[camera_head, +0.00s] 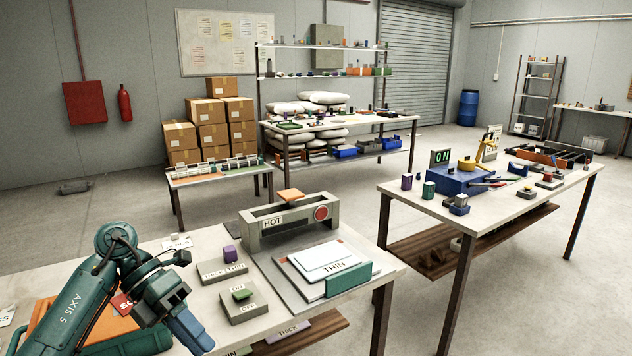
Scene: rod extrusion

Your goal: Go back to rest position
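My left arm comes in at the lower left, and its gripper (192,332) points down over the near table's left part. Its blue fingers overlap from this angle, so I cannot tell whether they are apart or hold anything. My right gripper is not in view. On the near table (205,300) a grey press marked HOT (290,222) stands behind a pad with a white sheet marked THIN (325,262).
An orange case (110,325) lies beside my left arm. A second table (400,190) at right holds a blue machine (458,180) with a green ON display (441,156). Behind are a low bench (215,170), shelving and stacked boxes (210,120). Open floor lies between the tables.

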